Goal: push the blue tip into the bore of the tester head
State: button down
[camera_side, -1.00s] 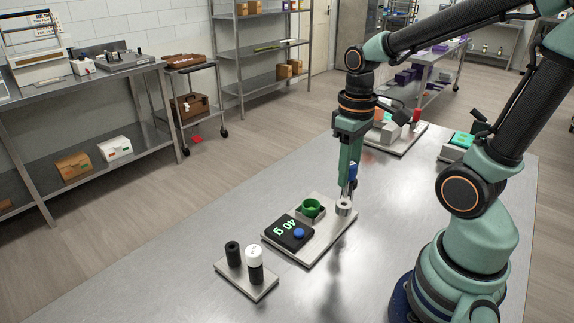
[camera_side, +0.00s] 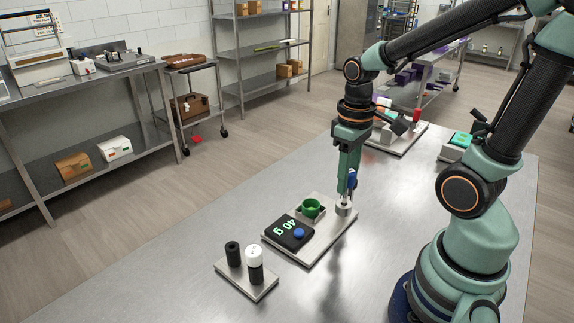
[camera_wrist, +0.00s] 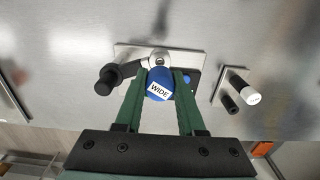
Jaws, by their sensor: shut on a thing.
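My gripper (camera_side: 347,192) is shut on the blue tip (camera_side: 351,180), which points down over the tester head. The tester head (camera_side: 343,208) is a small grey metal cylinder at the right end of the flat metal plate. The fingertips are close above it. The tip's lower end meets the head's top, but I cannot tell how deep it sits in the bore. In the wrist view the blue tip's round top (camera_wrist: 159,82), marked WIDE, lies between the fingers, and the head (camera_wrist: 159,59) shows just beyond it. The bore is hidden.
A small tray (camera_side: 262,290) with black and white cylinders stands at front left. More equipment (camera_side: 397,140) stands behind. The table in front is clear.

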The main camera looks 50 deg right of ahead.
aim_at(345, 204)
jog(key=shift+f, duration=2.6)
dwell(0.4)
dwell(0.4)
jog(key=shift+r, duration=2.95)
jog(key=shift+f, duration=2.8)
jog(key=shift+s+f, duration=0.1)
jog(key=shift+f, duration=0.1)
